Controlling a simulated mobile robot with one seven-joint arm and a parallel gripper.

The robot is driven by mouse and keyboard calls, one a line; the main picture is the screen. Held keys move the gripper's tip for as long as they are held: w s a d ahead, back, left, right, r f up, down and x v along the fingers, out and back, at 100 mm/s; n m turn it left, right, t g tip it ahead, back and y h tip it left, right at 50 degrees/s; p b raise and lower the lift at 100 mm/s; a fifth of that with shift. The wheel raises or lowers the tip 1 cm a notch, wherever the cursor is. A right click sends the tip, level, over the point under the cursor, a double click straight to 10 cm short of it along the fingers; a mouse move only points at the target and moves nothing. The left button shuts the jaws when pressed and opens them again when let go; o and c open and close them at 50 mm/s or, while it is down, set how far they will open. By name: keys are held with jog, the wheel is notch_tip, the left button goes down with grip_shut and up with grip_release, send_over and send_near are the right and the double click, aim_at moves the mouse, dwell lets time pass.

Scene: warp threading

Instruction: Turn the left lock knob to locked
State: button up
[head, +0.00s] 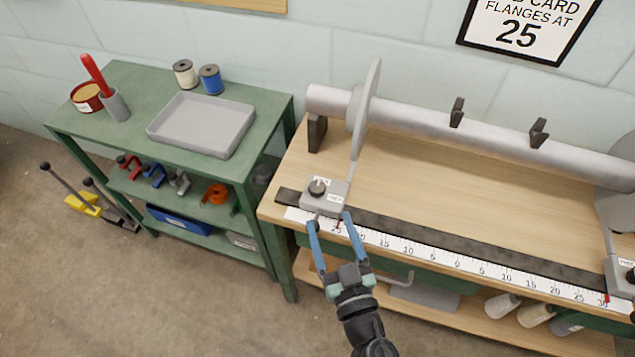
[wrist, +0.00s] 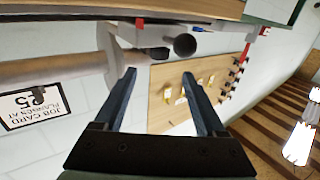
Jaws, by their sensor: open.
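The left lock knob (head: 318,186) is a small black knob on top of the grey left slider block (head: 331,200), with a label beside it that I cannot read. The block sits on the dark rail at the bench's left end, below a grey flange disc (head: 362,110). My gripper (head: 330,218) is open and empty, its blue fingers spread at the block's front edge, nearer the camera than the knob. In the wrist view my gripper (wrist: 159,75) is open too. A dark round shape (wrist: 184,45) lies beyond the fingers there; I cannot tell whether it is the knob.
A white ruler (head: 430,255) runs along the bench front, with a right slider block (head: 622,278) near 30. A grey roller (head: 490,132) lies behind. A green cart (head: 125,145) with a grey tray (head: 202,124) stands left. The wall sign (head: 525,30) reads 25.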

aim_at(319, 194)
jog(key=b+x, duration=0.1)
jog(key=x, duration=0.8)
jog(key=shift+w, duration=0.4)
grip_shut()
